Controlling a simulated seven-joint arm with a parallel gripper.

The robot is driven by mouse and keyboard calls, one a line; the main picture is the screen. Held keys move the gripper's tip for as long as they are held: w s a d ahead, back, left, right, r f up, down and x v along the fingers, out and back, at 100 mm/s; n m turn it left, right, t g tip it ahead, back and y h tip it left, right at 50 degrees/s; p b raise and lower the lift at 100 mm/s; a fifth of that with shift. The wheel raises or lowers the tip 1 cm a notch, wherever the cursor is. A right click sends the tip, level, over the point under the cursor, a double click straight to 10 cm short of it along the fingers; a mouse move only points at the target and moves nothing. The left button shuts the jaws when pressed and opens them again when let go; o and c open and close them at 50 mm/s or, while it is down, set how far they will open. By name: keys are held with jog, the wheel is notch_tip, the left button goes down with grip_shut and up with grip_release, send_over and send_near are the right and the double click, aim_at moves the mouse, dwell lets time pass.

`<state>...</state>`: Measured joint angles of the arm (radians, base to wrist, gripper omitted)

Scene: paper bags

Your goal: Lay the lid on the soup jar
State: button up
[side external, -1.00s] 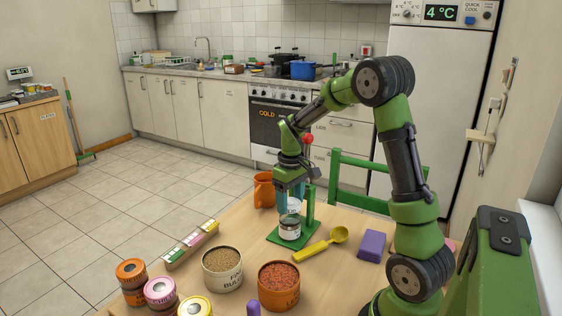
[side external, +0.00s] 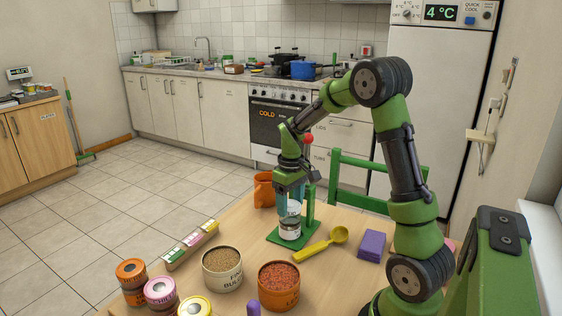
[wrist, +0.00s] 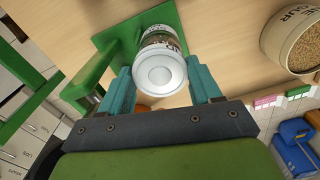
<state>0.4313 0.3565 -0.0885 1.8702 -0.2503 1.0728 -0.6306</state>
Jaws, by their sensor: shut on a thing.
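The soup jar (side external: 290,231) is a small glass jar with a label, upright on a green stand (side external: 274,238) on the table. My gripper (side external: 292,208) points down over the jar, its teal fingers shut on the pale round lid (wrist: 160,75). In the wrist view the lid sits between the two fingertips, its flat face towards the camera. The jar (wrist: 159,36) shows just beyond it, roughly in line. The lid is very close above the jar's mouth; I cannot tell whether they touch. The mouth is hidden by the lid.
The green stand's post (side external: 311,204) rises close beside my gripper. A yellow scoop (side external: 322,246) and a purple block (side external: 372,245) lie to the right. An orange mug (side external: 264,190) stands behind. Open tubs of grain (side external: 222,284) and red lentils (side external: 279,300) stand in front.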

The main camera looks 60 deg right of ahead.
aim_at(290, 205)
jog(key=shift+f, duration=0.5)
jog(key=o, duration=1.1)
jog(key=shift+r, duration=2.55)
notch_tip(290, 205, up, 17)
jog(key=shift+f, duration=0.1)
